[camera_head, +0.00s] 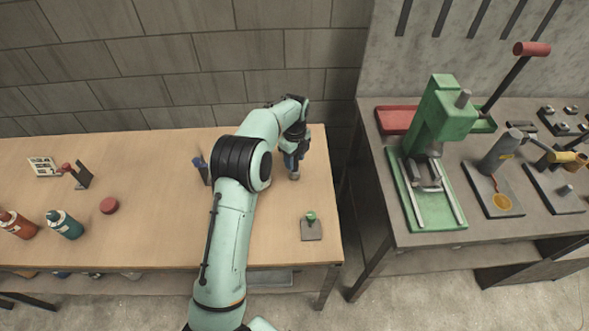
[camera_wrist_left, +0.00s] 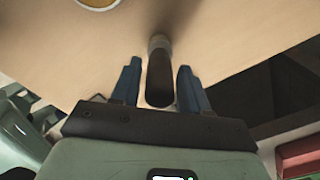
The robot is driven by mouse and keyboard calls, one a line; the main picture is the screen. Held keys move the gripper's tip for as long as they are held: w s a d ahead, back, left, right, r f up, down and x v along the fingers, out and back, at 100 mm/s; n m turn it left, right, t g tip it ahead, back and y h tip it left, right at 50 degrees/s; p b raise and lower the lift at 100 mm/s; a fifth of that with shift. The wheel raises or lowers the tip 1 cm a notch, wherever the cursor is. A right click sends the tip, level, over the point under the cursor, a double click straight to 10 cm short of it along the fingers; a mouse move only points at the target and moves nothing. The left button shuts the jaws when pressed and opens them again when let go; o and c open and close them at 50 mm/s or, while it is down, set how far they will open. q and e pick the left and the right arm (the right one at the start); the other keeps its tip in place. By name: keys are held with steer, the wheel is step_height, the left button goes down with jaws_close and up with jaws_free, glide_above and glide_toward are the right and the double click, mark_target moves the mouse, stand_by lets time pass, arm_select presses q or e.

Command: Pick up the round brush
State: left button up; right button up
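The round brush stands on the wooden table near its back right part, partly hidden under my gripper. In the head view only its lower end (camera_head: 294,176) shows. In the left wrist view the brush (camera_wrist_left: 159,80) has a dark round handle and a paler end, and it sits between the two blue fingers. My left gripper (camera_head: 293,158), also in the left wrist view (camera_wrist_left: 160,88), is open around the brush, with a visible gap on each side. My right gripper is not in view.
The wooden table (camera_head: 130,160) holds a dark blue-topped item (camera_head: 203,170) left of my gripper, a green-knobbed plate (camera_head: 311,229), a red disc (camera_head: 109,205) and two bottles (camera_head: 64,224). A grey workbench with a green press (camera_head: 442,115) stands right, across a gap.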

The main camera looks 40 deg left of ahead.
arm_select(q)
jaws_close()
steer(key=shift+r, duration=0.1)
